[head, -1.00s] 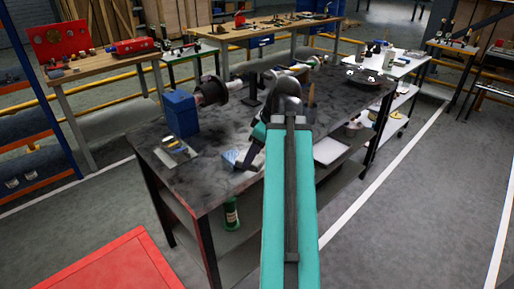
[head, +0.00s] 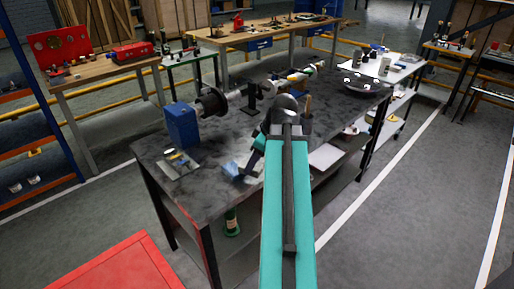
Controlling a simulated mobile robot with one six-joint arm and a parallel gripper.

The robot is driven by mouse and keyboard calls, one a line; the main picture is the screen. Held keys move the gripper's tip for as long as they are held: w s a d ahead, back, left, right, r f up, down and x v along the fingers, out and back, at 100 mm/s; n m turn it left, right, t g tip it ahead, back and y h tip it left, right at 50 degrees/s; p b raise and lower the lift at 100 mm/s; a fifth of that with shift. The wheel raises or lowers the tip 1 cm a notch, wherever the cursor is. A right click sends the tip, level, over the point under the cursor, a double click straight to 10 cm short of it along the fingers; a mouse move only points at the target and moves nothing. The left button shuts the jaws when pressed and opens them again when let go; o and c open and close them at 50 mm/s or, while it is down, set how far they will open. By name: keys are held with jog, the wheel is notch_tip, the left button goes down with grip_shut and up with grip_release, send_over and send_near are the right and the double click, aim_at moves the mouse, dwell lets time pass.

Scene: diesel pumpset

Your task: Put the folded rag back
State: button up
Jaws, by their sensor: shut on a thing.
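The folded rag (head: 231,169) shows as a small light-blue patch low over the dark workbench top (head: 205,195), left of my arm. My gripper (head: 238,173) is at the rag, pointing down and left, and is shut on it. The fingers are small and dark here, and part of the rag is hidden behind them. I cannot tell whether the rag touches the bench top.
A blue box (head: 182,125) and a shaft assembly (head: 212,103) stand behind on the bench. A small tray with parts (head: 178,163) lies to the left. The front left bench top is clear.

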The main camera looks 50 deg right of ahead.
jog(key=shift+w+d+p, duration=0.45)
jog(key=shift+d+p, duration=0.2)
jog(key=shift+p, duration=3.9)
jog(key=w+d+p, duration=0.1)
jog(key=w+d, duration=0.1)
jog(key=d, duration=0.1)
jog(key=w+d+p, duration=0.1)
jog(key=w+d, duration=0.1)
jog(key=w+d+f+p, duration=0.1)
jog(key=w+d, duration=0.1)
jog(key=d, duration=0.1)
jog(key=shift+w+d+f, duration=0.1)
jog(key=shift+d, duration=0.2)
jog(key=shift+f, duration=0.15)
jog(key=shift+f+p, duration=0.85)
jog(key=shift+f, duration=0.8)
jog(key=o, duration=0.5)
jog(key=shift+f, duration=0.1)
jog(key=o, duration=0.4)
